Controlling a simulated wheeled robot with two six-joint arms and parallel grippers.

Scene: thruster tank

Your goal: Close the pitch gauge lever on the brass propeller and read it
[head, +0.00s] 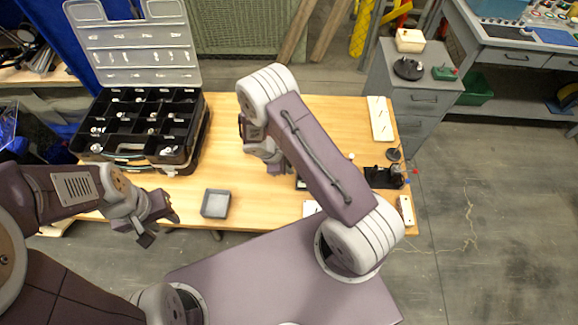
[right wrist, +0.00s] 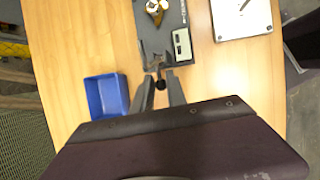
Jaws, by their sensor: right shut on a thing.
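The brass propeller (right wrist: 156,8) sits at the top edge of the right wrist view, on a dark grey plate (right wrist: 158,32), and is partly cut off. A small grey gauge box (right wrist: 182,45) stands on the plate's right side. My right gripper (right wrist: 158,74) is at the plate's near end, its fingers closed around a small dark-knobbed part (right wrist: 160,85), which looks like the lever. The fingers hide most of it, and the reading is too small to make out. In the head view my right arm covers most of the gauge. My left gripper (head: 160,230) is open and empty at the left.
A blue bin (right wrist: 106,95) stands left of my right gripper, and a white panel (right wrist: 242,17) lies to the right. In the head view a grey tray (head: 216,203) stands near the front edge and an open black organizer (head: 143,127) at the left.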

